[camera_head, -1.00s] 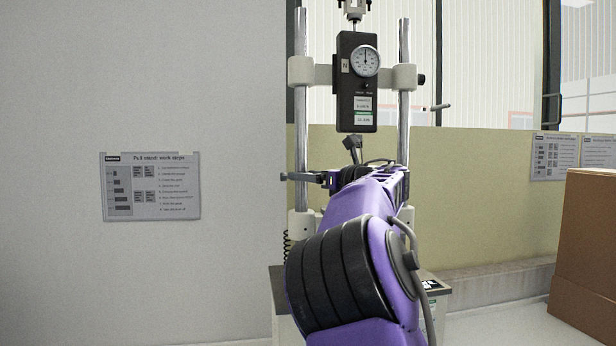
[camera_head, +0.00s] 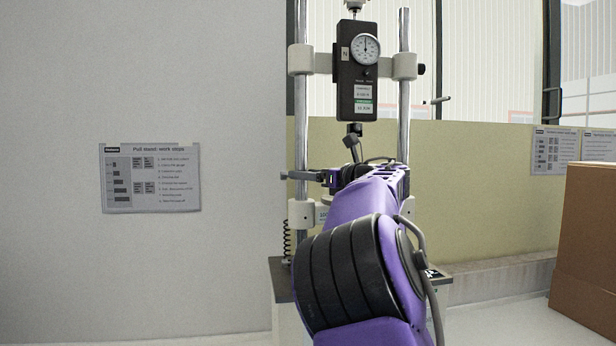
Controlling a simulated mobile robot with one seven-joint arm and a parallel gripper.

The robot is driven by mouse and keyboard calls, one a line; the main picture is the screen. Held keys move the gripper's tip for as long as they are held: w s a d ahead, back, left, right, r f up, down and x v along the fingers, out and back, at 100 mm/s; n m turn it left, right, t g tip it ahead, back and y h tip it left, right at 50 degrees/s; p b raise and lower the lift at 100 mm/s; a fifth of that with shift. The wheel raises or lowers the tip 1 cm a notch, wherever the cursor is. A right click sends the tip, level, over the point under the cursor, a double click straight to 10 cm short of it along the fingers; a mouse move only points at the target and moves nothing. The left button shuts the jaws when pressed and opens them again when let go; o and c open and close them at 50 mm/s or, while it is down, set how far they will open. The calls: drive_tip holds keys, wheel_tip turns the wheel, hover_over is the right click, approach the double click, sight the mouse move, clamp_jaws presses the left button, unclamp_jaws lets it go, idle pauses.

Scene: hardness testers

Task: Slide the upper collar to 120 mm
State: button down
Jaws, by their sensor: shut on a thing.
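The test stand has two bright upright columns. I take the dark one for the upper collar. My gripper (camera_head: 325,177) reaches it from the right at the left column and is shut on it. My purple arm hides much of the gripper and the stand's lower middle, so the exact finger contact is hard to see. No millimetre scale can be read here.
The force gauge (camera_head: 358,75) with a round dial hangs between the columns above my gripper, held by white clamps. A dark hook-like part (camera_head: 352,142) hangs close above my gripper. A work-steps sheet (camera_head: 151,178) is on the left wall.

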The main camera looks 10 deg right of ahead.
drive_tip(key=shift+f, duration=0.15)
unclamp_jaws()
drive_tip(key=b+v, duration=0.2)
drive_tip(key=v, duration=1.5)
drive_tip(key=shift+s+d, duration=0.15)
drive_tip(key=shift+s, duration=0.05)
